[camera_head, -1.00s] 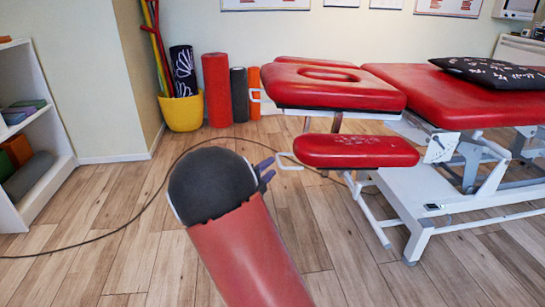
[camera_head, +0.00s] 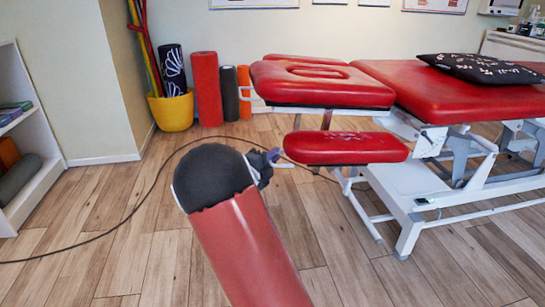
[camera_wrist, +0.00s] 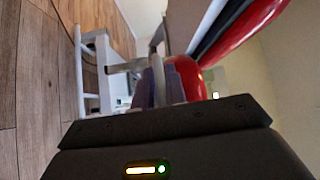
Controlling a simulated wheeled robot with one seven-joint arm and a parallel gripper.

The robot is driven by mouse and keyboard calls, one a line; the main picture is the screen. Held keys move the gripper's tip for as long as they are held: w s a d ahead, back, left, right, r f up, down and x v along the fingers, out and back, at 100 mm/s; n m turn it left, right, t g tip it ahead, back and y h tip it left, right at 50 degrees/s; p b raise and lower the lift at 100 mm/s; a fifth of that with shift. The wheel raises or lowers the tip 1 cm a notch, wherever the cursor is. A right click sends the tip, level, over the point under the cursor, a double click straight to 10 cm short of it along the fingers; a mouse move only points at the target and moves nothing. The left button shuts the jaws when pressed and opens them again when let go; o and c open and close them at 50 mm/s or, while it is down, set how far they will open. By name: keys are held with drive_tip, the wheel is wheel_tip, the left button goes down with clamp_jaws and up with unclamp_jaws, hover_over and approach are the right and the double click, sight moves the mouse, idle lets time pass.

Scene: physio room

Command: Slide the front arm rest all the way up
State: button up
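The front arm rest (camera_head: 345,149) is a red padded board below the head end of the red treatment table (camera_head: 445,92). A white handle loop (camera_head: 284,165) sticks out from its left end. My gripper (camera_head: 272,156) is beside this handle, at the left end of the arm rest, with its purple-grey fingers pointing toward it. In the wrist view, the two fingers (camera_wrist: 160,86) stand apart, with pale metal showing between them. The red pad (camera_wrist: 188,76) is just beyond the fingers. I cannot tell whether the fingers touch the handle.
The red headrest (camera_head: 320,82) with its face hole overhangs the arm rest. The table's white frame (camera_head: 415,205) stands on the right. A black cable (camera_head: 130,215) crosses the wooden floor. A yellow bucket (camera_head: 172,110) and foam rollers stand by the wall.

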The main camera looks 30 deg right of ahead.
drive_tip(key=shift+r, duration=0.15)
clamp_jaws()
wheel_tip(320, 180, up, 14)
drive_tip(key=d+p, duration=0.1)
drive_tip(key=p, duration=0.2)
drive_tip(key=shift+d+p, duration=0.2)
drive_tip(key=shift+p, duration=0.2)
drive_tip(key=shift+s, duration=0.15)
drive_tip(key=o, duration=0.5)
unclamp_jaws()
drive_tip(key=shift+o, duration=0.5)
drive_tip(key=shift+f, duration=0.2)
drive_tip(key=v, duration=0.7)
drive_tip(key=shift+s+a, duration=0.2)
drive_tip(key=shift+a, duration=0.15)
